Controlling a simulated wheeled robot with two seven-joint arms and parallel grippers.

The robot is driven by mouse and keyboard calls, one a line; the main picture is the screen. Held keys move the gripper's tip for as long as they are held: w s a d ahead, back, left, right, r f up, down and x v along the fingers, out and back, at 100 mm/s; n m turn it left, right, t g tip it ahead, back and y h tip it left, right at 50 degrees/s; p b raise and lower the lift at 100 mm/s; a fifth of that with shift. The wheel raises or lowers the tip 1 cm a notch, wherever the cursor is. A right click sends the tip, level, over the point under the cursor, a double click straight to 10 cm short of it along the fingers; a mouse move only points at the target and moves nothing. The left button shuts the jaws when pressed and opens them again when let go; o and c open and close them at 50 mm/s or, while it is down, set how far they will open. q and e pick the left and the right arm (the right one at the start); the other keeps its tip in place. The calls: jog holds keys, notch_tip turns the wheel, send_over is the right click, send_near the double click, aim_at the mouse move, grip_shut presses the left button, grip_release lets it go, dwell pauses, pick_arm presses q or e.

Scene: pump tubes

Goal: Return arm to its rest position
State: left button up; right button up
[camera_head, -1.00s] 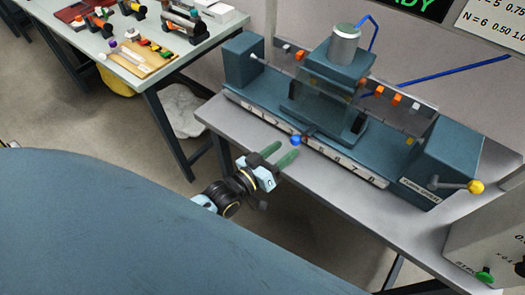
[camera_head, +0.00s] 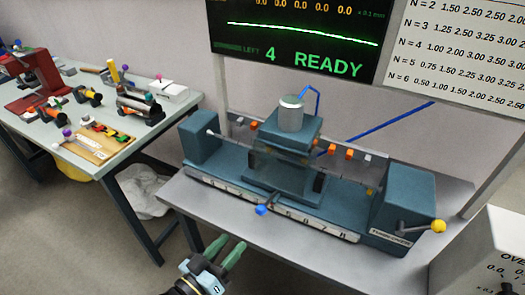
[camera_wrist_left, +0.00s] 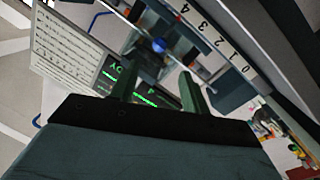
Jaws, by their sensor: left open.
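My left gripper (camera_head: 226,250) is at the bottom of the head view, in front of the near edge of the grey bench (camera_head: 190,208). Its two green fingers are apart with nothing between them. The teal pump machine (camera_head: 240,180) stands on the bench, with a numbered scale along its front. Its blue knob (camera_head: 261,209) is beyond the fingertips and apart from them. In the left wrist view the open fingers (camera_wrist_left: 160,85) point toward the machine, with the blue knob (camera_wrist_left: 158,45) showing beyond them. My right gripper is not in view.
A yellow-knobbed lever (camera_head: 438,226) sits at the machine's right end. A white control box (camera_head: 490,255) stands at the lower right. A second table (camera_head: 165,130) at left holds tools and a red press (camera_head: 35,80). A screen (camera_head: 290,35) reads READY.

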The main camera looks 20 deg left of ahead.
pick_arm(q)
jog(key=shift+f, duration=0.1)
jog(key=s+a+f+m+g+y, duration=0.1)
jog(key=s+a+f+g, duration=0.15)
jog(key=f, duration=0.65)
jog(key=s+a+f+g+y+b, duration=0.1)
jog(key=s+f+g+y, duration=0.2)
jog(key=f, duration=0.6)
jog(key=s+a+f+m+g, duration=0.1)
jog(key=s+f+g, duration=0.25)
jog(key=f, duration=0.55)
jog(key=s+f+g, duration=0.3)
jog(key=s+f, duration=0.3)
jog(key=s, duration=0.5)
jog(key=s+a+f+m+g+y+b, duration=0.1)
jog(key=s+f+g, duration=0.3)
jog(key=s+f, duration=0.3)
jog(key=s, duration=0.4)
jog(key=shift+a+f+y, duration=0.25)
jog(key=shift+f+y, duration=0.05)
